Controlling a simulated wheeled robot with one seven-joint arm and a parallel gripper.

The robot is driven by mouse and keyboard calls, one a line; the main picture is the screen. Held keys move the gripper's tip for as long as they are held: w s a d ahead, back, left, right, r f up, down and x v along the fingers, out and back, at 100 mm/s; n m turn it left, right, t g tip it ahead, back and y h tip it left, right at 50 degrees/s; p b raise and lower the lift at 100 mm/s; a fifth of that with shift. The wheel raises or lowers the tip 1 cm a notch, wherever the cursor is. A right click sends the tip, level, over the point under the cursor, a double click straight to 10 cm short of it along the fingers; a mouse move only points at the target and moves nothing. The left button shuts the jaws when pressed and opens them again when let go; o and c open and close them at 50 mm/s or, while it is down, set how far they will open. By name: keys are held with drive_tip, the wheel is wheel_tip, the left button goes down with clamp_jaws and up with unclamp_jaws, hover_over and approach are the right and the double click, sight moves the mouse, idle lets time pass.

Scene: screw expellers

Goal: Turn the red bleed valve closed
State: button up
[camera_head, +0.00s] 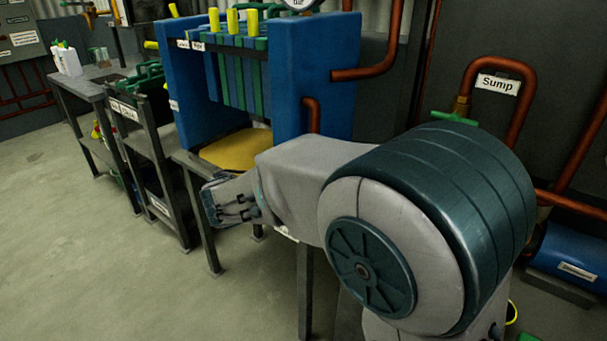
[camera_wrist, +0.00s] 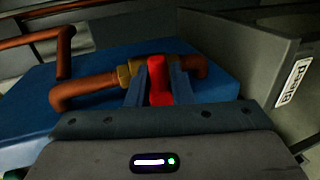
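The bleed valve shows in the wrist view as a red handle (camera_wrist: 159,82) on a brass body (camera_wrist: 128,74) in a copper pipe (camera_wrist: 86,92). My gripper (camera_wrist: 159,72) has one finger on each side of the red handle, and the fingers look snug against it. The handle points along the fingers, across the pipe run. Its lower end is hidden by the gripper body. In the head view my arm covers the valve, and my fingertips cannot be made out.
A blue surface (camera_wrist: 215,85) lies behind the pipe. A grey panel with a label (camera_wrist: 293,82) stands close on the right. In the head view, a blue press frame (camera_head: 312,60) with copper pipes (camera_head: 375,68) stands beyond my arm. The floor (camera_head: 80,230) at the left is clear.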

drive_tip(key=shift+o, duration=0.8)
drive_tip(key=p+v, duration=0.3)
drive_tip(key=v, duration=1.1)
drive_tip(key=shift+p, duration=0.35)
drive_tip(key=shift+w, duration=0.1)
